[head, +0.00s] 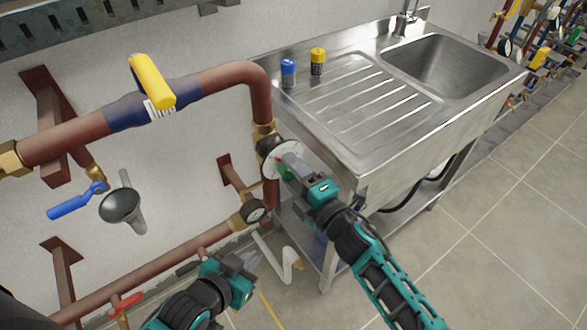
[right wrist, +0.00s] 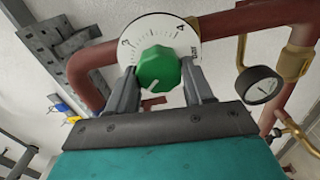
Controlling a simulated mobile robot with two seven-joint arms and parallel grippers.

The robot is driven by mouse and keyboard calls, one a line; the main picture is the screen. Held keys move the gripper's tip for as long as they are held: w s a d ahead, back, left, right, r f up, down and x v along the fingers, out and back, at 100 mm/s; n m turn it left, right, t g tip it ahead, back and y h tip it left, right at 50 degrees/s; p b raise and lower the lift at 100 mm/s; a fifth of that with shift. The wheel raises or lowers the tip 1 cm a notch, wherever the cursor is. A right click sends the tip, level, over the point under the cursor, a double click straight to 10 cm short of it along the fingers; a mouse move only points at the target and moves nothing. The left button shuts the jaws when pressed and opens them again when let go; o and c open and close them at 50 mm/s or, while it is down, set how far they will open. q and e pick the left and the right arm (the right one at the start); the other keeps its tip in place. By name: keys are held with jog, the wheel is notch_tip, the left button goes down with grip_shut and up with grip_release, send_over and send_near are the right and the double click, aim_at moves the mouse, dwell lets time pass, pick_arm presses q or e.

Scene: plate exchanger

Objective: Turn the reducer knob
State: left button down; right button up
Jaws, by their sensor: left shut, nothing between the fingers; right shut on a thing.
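The green reducer knob (right wrist: 158,68) sits in front of a white round dial (right wrist: 148,27) with numbers; 3 and 4 are readable in the right wrist view. A white mark on the knob points to its lower left. In the head view the knob (head: 284,173) is mostly hidden by my right gripper (head: 287,165). The right gripper is shut on the knob, one finger on each side. My left gripper (head: 243,265) is shut and empty, low in front of the wall, apart from the knob.
A brown pipe (head: 225,77) with a yellow-handled valve (head: 152,82) runs above. A steel sink unit (head: 345,110) stands close to the right. The floor at right is clear.

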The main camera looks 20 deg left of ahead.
jog(key=shift+r+m+p, duration=0.15)
jog(key=shift+m+p, duration=1)
jog(key=shift+m, duration=2.75)
jog(key=o, duration=1)
jog(key=shift+o, duration=0.2)
jog(key=shift+d, duration=0.1)
jog(key=v, duration=1.2)
jog(key=shift+s+d+p, duration=0.3)
jog(key=shift+p, duration=0.05)
